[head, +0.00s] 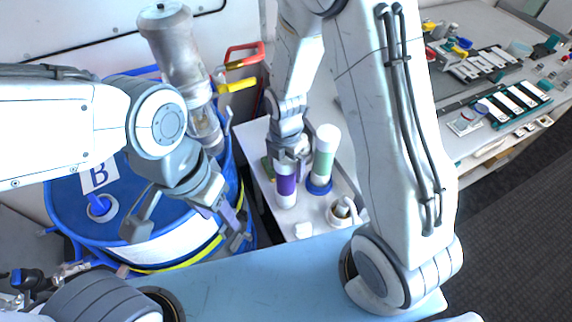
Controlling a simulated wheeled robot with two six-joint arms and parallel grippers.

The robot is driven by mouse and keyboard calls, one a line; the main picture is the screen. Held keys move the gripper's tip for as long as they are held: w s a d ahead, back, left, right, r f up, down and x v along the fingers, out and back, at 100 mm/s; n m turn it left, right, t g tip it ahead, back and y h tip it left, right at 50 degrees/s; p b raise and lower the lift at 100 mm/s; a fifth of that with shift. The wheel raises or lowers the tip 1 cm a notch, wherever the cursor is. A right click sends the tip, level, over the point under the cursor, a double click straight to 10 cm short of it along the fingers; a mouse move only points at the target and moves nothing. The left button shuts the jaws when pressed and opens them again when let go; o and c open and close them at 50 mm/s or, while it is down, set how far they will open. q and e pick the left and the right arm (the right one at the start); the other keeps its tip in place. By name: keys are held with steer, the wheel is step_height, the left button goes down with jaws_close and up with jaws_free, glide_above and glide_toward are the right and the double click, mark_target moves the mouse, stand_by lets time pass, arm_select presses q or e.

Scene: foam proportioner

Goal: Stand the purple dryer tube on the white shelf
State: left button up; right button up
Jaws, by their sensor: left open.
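The purple dryer tube (286,187), white with a purple band, is upright over the white shelf (299,214) in the middle of the head view. My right gripper (289,160) comes down from above and is shut on the tube's upper end, which its fingers partly hide. I cannot tell whether the tube's lower end touches the shelf. My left gripper (187,232) is open and empty, left of the shelf and in front of the blue drum, with its fingers spread apart.
A green-banded white tube (324,155) in a blue base stands close right of the purple tube. A small round pot (341,211) and a white cap (303,230) are near the shelf's front. A blue drum (70,205) with a clear cylinder (180,60) stands left.

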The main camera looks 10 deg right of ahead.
steer(key=shift+r, duration=0.15)
step_height(320, 180, up, 11)
steer(key=shift+w+f+b, duration=0.1)
steer(key=shift+b, duration=0.75)
steer(key=shift+a+r, duration=0.1)
steer(key=shift+r, duration=0.5)
steer(key=s+a+r+m, duration=0.1)
steer(key=s+a+m, duration=0.2)
steer(key=s+m, duration=0.6)
steer(key=s+a+r+m+y, duration=0.1)
steer(key=s+a+r+m, duration=0.1)
steer(key=s+m, duration=0.6)
steer(key=shift+s+a+r+m, duration=0.25)
steer(key=shift+s+a+m, duration=0.15)
steer(key=shift+a+m, duration=0.25)
steer(key=shift+d, duration=0.1)
